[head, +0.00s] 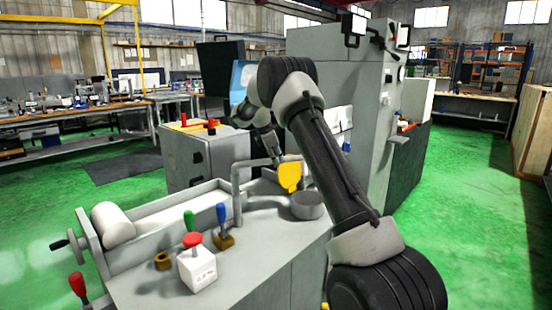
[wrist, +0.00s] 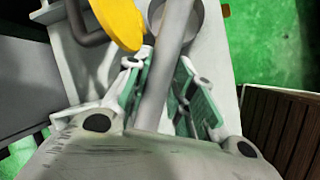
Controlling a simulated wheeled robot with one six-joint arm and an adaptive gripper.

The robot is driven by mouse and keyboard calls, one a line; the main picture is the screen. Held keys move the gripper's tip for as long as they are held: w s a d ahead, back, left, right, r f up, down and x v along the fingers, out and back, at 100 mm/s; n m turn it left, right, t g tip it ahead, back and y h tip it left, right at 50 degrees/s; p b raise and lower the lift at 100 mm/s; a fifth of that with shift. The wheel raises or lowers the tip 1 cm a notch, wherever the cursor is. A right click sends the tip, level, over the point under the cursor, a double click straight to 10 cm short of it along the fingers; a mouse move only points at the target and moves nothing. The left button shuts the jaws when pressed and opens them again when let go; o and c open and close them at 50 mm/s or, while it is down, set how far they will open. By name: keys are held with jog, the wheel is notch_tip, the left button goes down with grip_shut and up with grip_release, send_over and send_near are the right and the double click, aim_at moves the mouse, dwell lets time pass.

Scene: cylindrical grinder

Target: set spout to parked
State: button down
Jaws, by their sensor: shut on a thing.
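A grey bent pipe (head: 237,190) rises from the machine bench in the head view and runs right towards my gripper (head: 278,160). A yellow rounded plate (head: 290,176) hangs just below my gripper. In the wrist view, my gripper (wrist: 160,85) is shut around a light grey tube (wrist: 165,75), which appears to be the spout. The yellow plate (wrist: 122,18) is left of the tube, and a darker pipe bend (wrist: 82,30) is beyond it. My arm hides part of the spout, and I cannot tell how the tube joins the bent pipe.
A round grey cup (head: 308,206) stands on the bench below and right of my gripper. Green and blue levers (head: 222,215) and a white box with a red button (head: 196,262) are at the front. A tall grey cabinet (head: 365,100) stands behind. Green floor is clear at right.

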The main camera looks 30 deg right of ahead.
jog(key=s+a+m+g+y, duration=0.1)
jog(key=s+a+m+g, duration=0.4)
jog(key=s+a+m, duration=0.6)
jog(key=shift+s+a+m, duration=0.35)
jog(key=shift+s+m, duration=0.25)
jog(key=shift+s, duration=0.6)
jog(key=shift+a, duration=0.1)
jog(key=c, duration=1.2)
grip_release()
jog(key=v, duration=1.2)
